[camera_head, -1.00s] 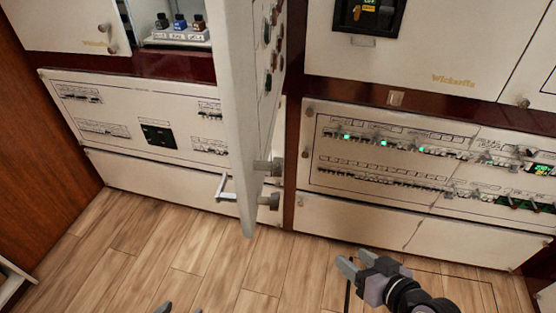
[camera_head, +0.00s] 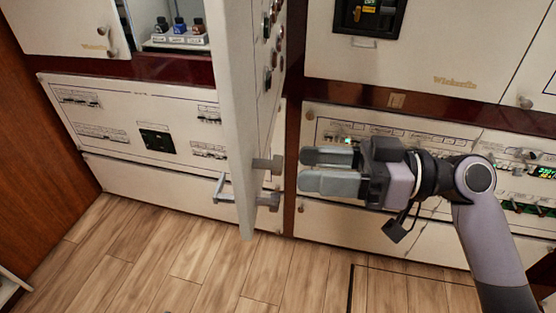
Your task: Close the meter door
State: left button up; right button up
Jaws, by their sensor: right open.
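The meter door (camera_head: 240,100), a white panel, stands swung open toward me in the middle of the head view, seen nearly edge-on. A gap shows between the fingertips and the knobs. My left gripper is not in view.
A breaker panel (camera_head: 318,207) with rows of switches lies behind my right gripper. Another panel (camera_head: 110,138) is left of the door. Small bottles (camera_head: 179,25) stand in an open compartment at the top left. The wooden floor (camera_head: 170,255) below is clear.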

aim_at(278, 165)
jog(key=shift+w+a+p, duration=0.2)
jog(key=shift+a+p, duration=0.15)
jog(key=shift+a, duration=1.05)
jog(key=shift+w+a+p, duration=0.15)
jog(key=shift+a+p, duration=0.2)
jog(key=shift+a, duration=1.05)
grip_shut()
